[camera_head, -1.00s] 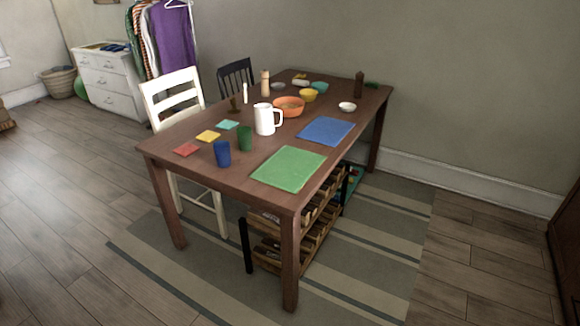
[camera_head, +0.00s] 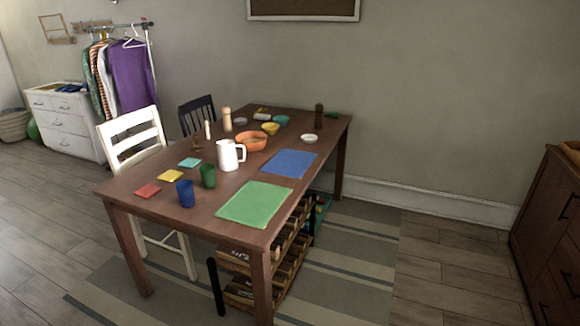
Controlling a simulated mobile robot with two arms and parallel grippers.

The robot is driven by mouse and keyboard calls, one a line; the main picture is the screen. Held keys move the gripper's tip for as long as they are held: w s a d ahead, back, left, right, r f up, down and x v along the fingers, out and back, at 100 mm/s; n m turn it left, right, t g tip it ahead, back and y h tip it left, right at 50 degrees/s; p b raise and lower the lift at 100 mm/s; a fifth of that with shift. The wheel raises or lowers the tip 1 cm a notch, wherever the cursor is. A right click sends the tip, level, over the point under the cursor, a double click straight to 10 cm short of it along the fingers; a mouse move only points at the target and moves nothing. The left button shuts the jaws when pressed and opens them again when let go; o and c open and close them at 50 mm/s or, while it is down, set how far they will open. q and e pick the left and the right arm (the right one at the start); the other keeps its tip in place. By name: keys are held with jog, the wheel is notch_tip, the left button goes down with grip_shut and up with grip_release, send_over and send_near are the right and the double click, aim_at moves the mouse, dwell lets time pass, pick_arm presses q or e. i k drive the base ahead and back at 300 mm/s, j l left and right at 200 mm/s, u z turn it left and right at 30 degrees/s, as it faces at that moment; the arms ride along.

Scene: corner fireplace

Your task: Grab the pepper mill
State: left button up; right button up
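Two mill-shaped items stand upright on the brown wooden table (camera_head: 140,180). A dark brown one (camera_head: 318,116) is near the far right corner. A light wooden one (camera_head: 227,119) is near the far left edge, behind the white pitcher (camera_head: 228,156). I cannot tell for certain which is the pepper mill. Neither of my grippers shows in the head view.
An orange bowl (camera_head: 251,141), a yellow bowl (camera_head: 270,129) and a small white bowl (camera_head: 309,139) are on the table. Blue (camera_head: 185,194) and green (camera_head: 207,176) cups stand nearer. A white chair (camera_head: 133,142) is left; a dark cabinet (camera_head: 545,215) stands right.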

aim_at(318, 115)
jog(key=u, duration=0.15)
jog(key=i+l+u, duration=0.75)
jog(key=l, duration=0.1)
